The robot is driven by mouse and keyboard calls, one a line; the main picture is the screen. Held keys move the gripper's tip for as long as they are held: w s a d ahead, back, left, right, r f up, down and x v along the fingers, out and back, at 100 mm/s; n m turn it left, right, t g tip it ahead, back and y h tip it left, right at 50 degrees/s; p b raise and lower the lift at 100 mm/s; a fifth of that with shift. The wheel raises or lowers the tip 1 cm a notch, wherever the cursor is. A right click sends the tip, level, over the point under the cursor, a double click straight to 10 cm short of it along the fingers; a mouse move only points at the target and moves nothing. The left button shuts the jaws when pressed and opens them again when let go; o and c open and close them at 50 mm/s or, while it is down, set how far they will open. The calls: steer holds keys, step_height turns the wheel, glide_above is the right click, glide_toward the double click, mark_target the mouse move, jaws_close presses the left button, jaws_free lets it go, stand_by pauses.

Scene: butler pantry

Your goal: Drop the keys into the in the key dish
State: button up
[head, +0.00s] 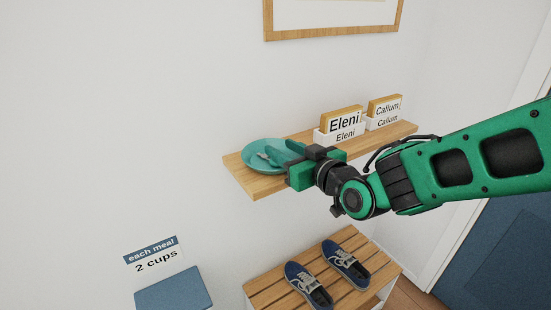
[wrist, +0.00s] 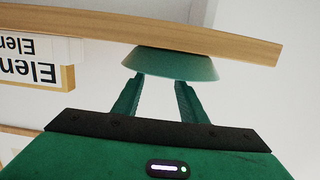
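The key dish is a round, shallow teal dish (head: 251,164) at the left end of the wooden wall shelf. In the wrist view, the dish (wrist: 168,66) appears upside down against the shelf. My gripper (head: 276,152) reaches in from the right, with its green fingers over the dish. In the wrist view, the fingers of my gripper (wrist: 159,84) are apart, with nothing seen between them. A small greyish thing (head: 263,156) shows at the dish by the fingertips; it may be the keys, but it is too small to be sure.
The wooden shelf (head: 240,179) also holds white card holders labelled Eleni (head: 345,135) and Callum (head: 387,121), right of the dish. Below is a slatted bench (head: 262,292) with blue shoes (head: 346,263). A blue box (head: 173,289) stands lower left. A framed picture (head: 335,33) hangs above.

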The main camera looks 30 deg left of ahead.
steer(key=v, duration=1)
steer(key=shift+d, duration=0.4)
steer(key=shift+s, duration=0.1)
